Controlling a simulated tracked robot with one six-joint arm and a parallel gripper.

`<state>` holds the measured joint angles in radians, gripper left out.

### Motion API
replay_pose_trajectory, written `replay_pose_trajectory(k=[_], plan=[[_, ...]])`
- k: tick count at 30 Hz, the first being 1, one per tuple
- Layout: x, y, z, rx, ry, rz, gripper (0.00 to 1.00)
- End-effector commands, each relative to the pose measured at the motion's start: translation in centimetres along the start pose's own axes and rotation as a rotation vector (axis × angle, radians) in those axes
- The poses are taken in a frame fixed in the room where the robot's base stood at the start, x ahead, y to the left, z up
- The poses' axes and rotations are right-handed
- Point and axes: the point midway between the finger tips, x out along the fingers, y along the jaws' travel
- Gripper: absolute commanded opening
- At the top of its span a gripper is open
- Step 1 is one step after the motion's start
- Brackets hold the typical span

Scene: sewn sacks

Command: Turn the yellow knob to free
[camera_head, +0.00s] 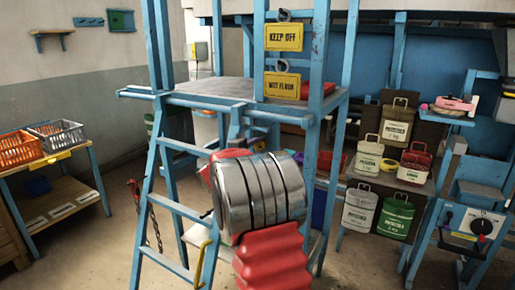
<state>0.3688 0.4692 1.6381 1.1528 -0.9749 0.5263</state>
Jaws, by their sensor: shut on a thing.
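I cannot make out a yellow knob for certain. At the right, a light control panel (470,222) on a blue stand carries a dark knob with a red part (482,226). A small yellow piece (464,237) lies along the panel's lower edge; its shape is too small to tell. A small yellowish box (197,50) is on the far wall. My arm, with silver rings and a red bellows, fills the lower middle. My gripper is not visible; the arm may hide it, so its grasp and its place relative to any knob cannot be seen.
A blue ladder frame (170,200) stands around my arm. Yellow signs (284,37) hang above. Several canisters (360,209) sit on shelves right of centre. A bench at left holds an orange crate (20,149) and a grey crate (58,134). Some floor at left is clear.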

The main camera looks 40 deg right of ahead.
Motion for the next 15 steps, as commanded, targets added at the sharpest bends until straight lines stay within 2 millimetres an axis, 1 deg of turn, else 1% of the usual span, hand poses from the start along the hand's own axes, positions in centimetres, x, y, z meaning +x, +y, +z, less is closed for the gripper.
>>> replay_pose_trajectory(k=[1,9,15], plan=[[0.24,0.45,-0.49,-0.001,0.011,0.007,0.33],[0.11,0.28,-0.23,-0.001,0.005,0.004,0.51],[0.04,0.19,-0.1,-0.001,0.002,0.003,0.51]])
